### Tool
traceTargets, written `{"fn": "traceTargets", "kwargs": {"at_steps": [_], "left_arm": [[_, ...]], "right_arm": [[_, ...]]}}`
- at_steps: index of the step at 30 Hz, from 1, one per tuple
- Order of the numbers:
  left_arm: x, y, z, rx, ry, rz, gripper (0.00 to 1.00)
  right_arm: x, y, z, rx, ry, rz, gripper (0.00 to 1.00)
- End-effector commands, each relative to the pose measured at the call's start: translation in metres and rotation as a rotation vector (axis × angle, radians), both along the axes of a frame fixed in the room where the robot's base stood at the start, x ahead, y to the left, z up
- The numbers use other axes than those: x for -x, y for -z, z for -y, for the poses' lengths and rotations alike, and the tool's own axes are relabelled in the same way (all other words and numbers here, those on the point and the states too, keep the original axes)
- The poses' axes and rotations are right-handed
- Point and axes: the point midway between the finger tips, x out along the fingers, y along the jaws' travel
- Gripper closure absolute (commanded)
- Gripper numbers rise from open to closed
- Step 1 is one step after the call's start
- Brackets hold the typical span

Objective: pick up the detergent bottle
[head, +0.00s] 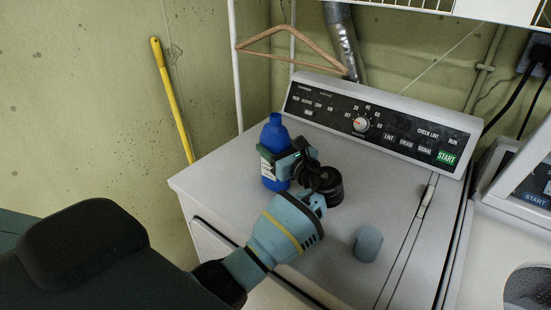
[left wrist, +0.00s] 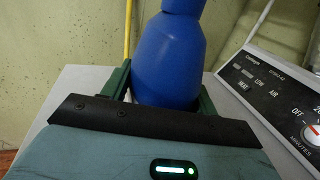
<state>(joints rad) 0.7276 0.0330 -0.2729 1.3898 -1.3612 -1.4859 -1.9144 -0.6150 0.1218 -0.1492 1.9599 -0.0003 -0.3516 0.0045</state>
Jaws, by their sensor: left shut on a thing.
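The detergent bottle (head: 274,134) is blue with a pale label and stands upright at the left back of the white dryer top (head: 225,165). My left gripper (head: 278,168) reaches it from the front, and its fingers are shut around the bottle's body. In the left wrist view the blue bottle (left wrist: 169,62) sits between the two green fingers (left wrist: 163,90), one on each side. The bottle's lower part is hidden behind the gripper there. I cannot tell whether its base touches the dryer top. My right gripper is not in view.
A small grey-blue cylinder (head: 367,244) stands on the dryer top, right of my left forearm. The dryer's control panel (head: 380,122) rises along the back. A second machine (head: 520,240) stands at the right. A wooden hanger (head: 290,45) hangs above, and a yellow pole (head: 172,98) leans at the wall.

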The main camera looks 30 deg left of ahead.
Motion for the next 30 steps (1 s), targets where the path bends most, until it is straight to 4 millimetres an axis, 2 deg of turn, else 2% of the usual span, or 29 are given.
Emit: {"fn": "traceTargets", "kwargs": {"at_steps": [10, 17, 20, 26, 30], "left_arm": [[0.0, -0.008, 0.0, 0.0, 0.0, 0.005, 0.82], [0.0, -0.038, 0.0, 0.0, -0.001, 0.011, 0.82], [0.014, -0.041, 0.006, 0.0, 0.001, 0.009, 0.82], [0.054, -0.046, 0.022, 0.002, 0.0, 0.011, 0.82], [0.082, -0.045, 0.034, 0.002, 0.001, 0.006, 0.82]], "right_arm": [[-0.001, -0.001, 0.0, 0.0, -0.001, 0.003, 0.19], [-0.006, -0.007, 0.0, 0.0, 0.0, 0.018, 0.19], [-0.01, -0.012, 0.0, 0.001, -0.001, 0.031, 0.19], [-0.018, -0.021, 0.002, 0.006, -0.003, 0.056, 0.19], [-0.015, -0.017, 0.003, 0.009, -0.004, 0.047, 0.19]]}}
